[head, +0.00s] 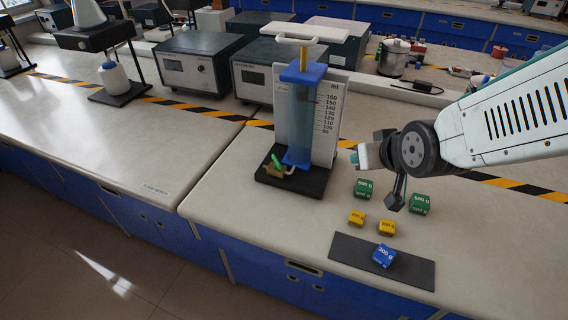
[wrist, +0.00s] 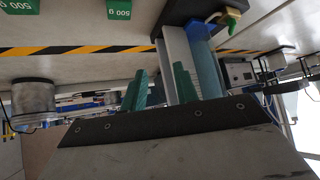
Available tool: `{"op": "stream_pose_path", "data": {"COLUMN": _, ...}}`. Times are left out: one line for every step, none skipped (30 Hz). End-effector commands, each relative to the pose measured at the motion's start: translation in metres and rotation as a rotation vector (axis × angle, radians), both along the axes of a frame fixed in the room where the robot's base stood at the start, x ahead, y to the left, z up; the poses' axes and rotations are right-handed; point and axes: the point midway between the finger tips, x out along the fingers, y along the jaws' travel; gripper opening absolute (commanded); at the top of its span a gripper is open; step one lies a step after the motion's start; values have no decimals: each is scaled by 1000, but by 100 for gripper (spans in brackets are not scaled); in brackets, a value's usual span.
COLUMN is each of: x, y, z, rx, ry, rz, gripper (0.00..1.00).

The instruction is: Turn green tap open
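The green tap (head: 276,163) sits on a brass fitting at the front left of the black base (head: 290,182), below a blue-capped clear cylinder (head: 300,115). The green tap handle (wrist: 231,18) also shows near the top of the wrist view, which looks upside down. My gripper (head: 360,157) is to the right of the cylinder stand, in the air, well apart from the tap. In the wrist view its two green fingers (wrist: 161,70) stand apart with nothing between them.
Green weights (head: 362,188) (head: 420,204) and yellow weights (head: 357,218) (head: 387,228) stand right of the base. A blue weight (head: 383,256) lies on a dark mat (head: 345,250). Instrument boxes (head: 193,68) stand behind. The bench left of the base is clear.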

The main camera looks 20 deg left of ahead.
Motion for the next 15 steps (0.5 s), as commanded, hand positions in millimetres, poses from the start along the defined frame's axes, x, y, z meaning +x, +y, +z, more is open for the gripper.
{"op": "stream_pose_path", "data": {"x": 1, "y": 29, "z": -18, "rx": 18, "ry": -40, "rz": 45, "gripper": 30}}
{"op": "stream_pose_path", "data": {"x": 2, "y": 44, "z": -25, "rx": 34, "ry": -70, "rz": 65, "gripper": 30}}
{"op": "stream_pose_path", "data": {"x": 2, "y": 63, "z": -33, "rx": 55, "ry": -111, "rz": 90, "gripper": 30}}
{"op": "stream_pose_path", "data": {"x": 1, "y": 76, "z": -39, "rx": 70, "ry": -140, "rz": 107, "gripper": 30}}
{"op": "stream_pose_path", "data": {"x": -1, "y": 88, "z": -45, "rx": 85, "ry": -167, "rz": 125, "gripper": 30}}
{"op": "stream_pose_path", "data": {"x": -4, "y": 102, "z": -52, "rx": 103, "ry": -200, "rz": 146, "gripper": 30}}
{"op": "stream_pose_path", "data": {"x": -7, "y": 111, "z": -57, "rx": 116, "ry": -223, "rz": 160, "gripper": 30}}
{"op": "stream_pose_path", "data": {"x": -9, "y": 120, "z": -60, "rx": 128, "ry": -245, "rz": 172, "gripper": 30}}
{"op": "stream_pose_path", "data": {"x": -13, "y": 129, "z": -65, "rx": 143, "ry": -270, "rz": 186, "gripper": 30}}
{"op": "stream_pose_path", "data": {"x": -15, "y": 135, "z": -68, "rx": 153, "ry": -286, "rz": 196, "gripper": 30}}
{"op": "stream_pose_path", "data": {"x": -18, "y": 140, "z": -71, "rx": 162, "ry": -300, "rz": 203, "gripper": 30}}
{"op": "stream_pose_path", "data": {"x": -20, "y": 145, "z": -73, "rx": 171, "ry": -317, "rz": 212, "gripper": 30}}
{"op": "stream_pose_path", "data": {"x": -22, "y": 149, "z": -74, "rx": 177, "ry": -327, "rz": 216, "gripper": 30}}
{"op": "stream_pose_path", "data": {"x": -23, "y": 151, "z": -75, "rx": 182, "ry": -334, "rz": 221, "gripper": 30}}
{"op": "stream_pose_path", "data": {"x": -23, "y": 154, "z": -76, "rx": 187, "ry": -342, "rz": 224, "gripper": 30}}
